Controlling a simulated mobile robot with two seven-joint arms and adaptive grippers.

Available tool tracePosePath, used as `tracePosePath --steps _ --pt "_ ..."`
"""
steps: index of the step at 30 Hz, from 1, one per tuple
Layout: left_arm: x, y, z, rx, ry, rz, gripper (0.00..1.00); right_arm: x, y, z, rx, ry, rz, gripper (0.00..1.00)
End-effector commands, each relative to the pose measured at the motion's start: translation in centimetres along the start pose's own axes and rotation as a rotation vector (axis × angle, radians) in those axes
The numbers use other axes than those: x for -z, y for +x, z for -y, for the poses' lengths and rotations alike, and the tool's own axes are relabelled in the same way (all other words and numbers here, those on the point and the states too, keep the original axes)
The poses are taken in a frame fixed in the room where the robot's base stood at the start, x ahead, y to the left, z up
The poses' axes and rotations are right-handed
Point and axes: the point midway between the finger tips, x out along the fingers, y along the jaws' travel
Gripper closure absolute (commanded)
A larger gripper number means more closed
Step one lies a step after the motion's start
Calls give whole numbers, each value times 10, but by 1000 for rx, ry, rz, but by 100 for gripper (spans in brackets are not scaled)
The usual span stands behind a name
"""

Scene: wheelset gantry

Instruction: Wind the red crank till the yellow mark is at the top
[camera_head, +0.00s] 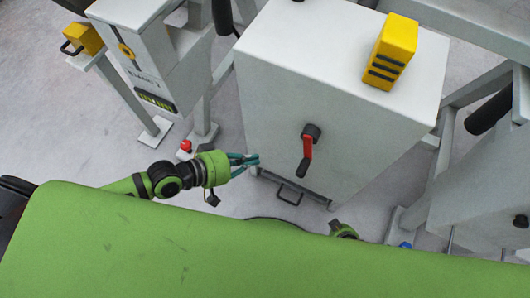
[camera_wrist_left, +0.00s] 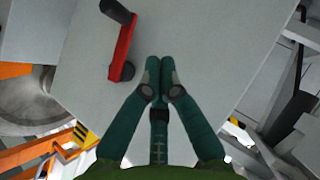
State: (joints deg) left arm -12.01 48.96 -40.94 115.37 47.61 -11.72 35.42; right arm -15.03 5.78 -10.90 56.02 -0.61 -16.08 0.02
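The red crank (camera_head: 307,147) is on the front face of the grey cabinet (camera_head: 275,110). Its black hub is at the top and its arm hangs down to a dark knob at the lower end. The crank (camera_wrist_left: 123,47) also shows in the left wrist view, with the knob left of my fingers. My left gripper (camera_head: 256,159) is left of the crank and apart from it. In the left wrist view my left gripper (camera_wrist_left: 159,68) has its fingertips together with nothing between them. I cannot make out a yellow mark by the crank.
A yellow block (camera_head: 391,52) with dark bars stands on the cabinet top. A black bar handle (camera_head: 289,194) sits low on the cabinet. A grey post unit (camera_head: 135,45) and a red button (camera_head: 185,146) are at the left. Frame beams (camera_head: 475,85) stand at the right.

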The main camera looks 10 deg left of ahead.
Motion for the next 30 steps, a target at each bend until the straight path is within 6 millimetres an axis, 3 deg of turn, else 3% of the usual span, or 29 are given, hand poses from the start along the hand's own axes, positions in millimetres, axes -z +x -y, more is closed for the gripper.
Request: tracePosePath --steps 3,9,20,23,27,30 --pt "-1 -20 4 4 2 3 100 1 0 -1 -1 -1 -6 100" --pt "0 -37 7 0 0 -1 100 2 0 -1 -1 -1 -11 100" --pt "3 -36 15 15 20 -17 100 1 0 0 0 -3 -9 100" --pt "14 -24 44 77 93 -65 100 1 0 0 0 -3 -10 100" --pt "28 -4 119 264 250 -135 100 1 0 0 0 -2 -9 100" --pt "20 4 173 414 337 -131 100 1 0 0 0 -2 -9 100"
